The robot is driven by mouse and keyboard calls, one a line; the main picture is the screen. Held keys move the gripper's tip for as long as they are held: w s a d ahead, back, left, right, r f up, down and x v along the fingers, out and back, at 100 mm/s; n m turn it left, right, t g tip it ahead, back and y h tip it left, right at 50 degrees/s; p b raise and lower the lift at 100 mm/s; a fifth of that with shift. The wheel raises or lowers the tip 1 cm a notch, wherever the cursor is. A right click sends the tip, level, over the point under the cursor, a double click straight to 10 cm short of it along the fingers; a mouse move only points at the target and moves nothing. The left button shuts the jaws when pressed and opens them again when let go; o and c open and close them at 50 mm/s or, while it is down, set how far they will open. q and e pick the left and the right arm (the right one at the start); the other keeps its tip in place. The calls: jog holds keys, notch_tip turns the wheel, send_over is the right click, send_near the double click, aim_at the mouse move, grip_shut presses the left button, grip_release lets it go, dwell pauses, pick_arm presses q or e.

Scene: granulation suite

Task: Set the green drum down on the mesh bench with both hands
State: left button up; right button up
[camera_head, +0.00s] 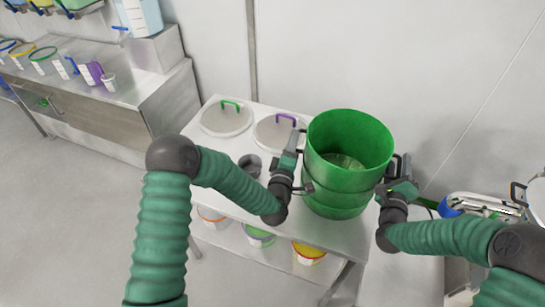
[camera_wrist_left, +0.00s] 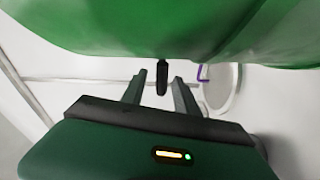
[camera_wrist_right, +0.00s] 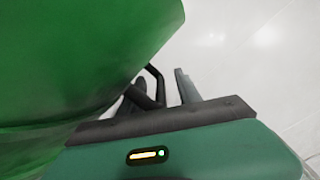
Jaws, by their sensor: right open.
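The green drum (camera_head: 348,190) is upright and open-topped, over the right part of a pale bench (camera_head: 240,190). I cannot make out mesh on the bench top, nor whether the drum's base touches it. My left gripper (camera_head: 290,165) is at the drum's left side. In the left wrist view its fingers (camera_wrist_left: 159,90) stand apart with a black drum handle (camera_wrist_left: 162,78) between them. My right gripper (camera_head: 400,178) is at the drum's right side. In the right wrist view its fingers (camera_wrist_right: 162,90) are open, with the other black handle (camera_wrist_right: 153,88) between them.
Two round lids, one with a green handle (camera_head: 226,118) and one with a purple handle (camera_head: 275,131), lie left of the drum. A grey cup (camera_head: 250,164) stands nearby. Several buckets (camera_head: 308,253) sit on the lower shelf. Metal equipment (camera_head: 485,205) is at right; the wall is close behind.

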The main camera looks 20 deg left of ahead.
jog(key=shift+s, duration=0.2)
pick_arm(q)
jog(key=s+d, duration=0.1)
jog(key=s, duration=0.8)
jog(key=shift+s, duration=0.4)
pick_arm(e)
jog(key=s, duration=1.1)
jog(key=shift+s, duration=0.4)
pick_arm(q)
jog(key=shift+d, duration=0.1)
pick_arm(e)
jog(key=shift+a, duration=0.1)
